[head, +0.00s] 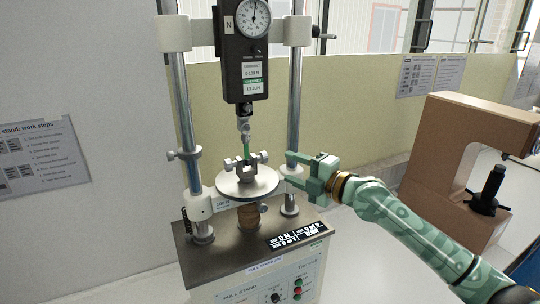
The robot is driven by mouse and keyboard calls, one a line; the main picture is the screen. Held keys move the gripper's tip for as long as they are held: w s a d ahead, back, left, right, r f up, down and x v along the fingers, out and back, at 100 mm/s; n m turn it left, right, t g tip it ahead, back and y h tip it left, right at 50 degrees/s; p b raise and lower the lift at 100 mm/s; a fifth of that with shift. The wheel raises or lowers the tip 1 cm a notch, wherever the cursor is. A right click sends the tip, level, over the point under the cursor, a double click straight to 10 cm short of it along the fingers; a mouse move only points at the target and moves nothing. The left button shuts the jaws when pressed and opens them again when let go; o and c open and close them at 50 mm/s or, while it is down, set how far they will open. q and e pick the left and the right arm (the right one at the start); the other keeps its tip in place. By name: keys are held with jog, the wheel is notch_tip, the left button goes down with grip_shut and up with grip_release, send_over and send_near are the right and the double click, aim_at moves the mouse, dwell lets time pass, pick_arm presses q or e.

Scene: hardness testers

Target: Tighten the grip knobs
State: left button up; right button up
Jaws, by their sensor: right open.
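A pull stand (190,272) stands in the middle, with a round metal plate (233,188) above its base. A grip (248,171) sits on the plate, with a small knob on its left (228,165) and another on its right (263,157). My left gripper is not in view.
Two upright metal columns (181,110) flank the gauge and plate. A large brown C-frame tester (455,150) stands at the right. A work-steps sheet (40,158) hangs on the left wall. A yellowish panel (350,105) stands behind.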

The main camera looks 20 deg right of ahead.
jog(key=x, duration=0.8)
jog(key=shift+w+p, duration=0.15)
jog(key=shift+p, duration=0.15)
jog(key=shift+d, duration=0.1)
jog(key=c, duration=1)
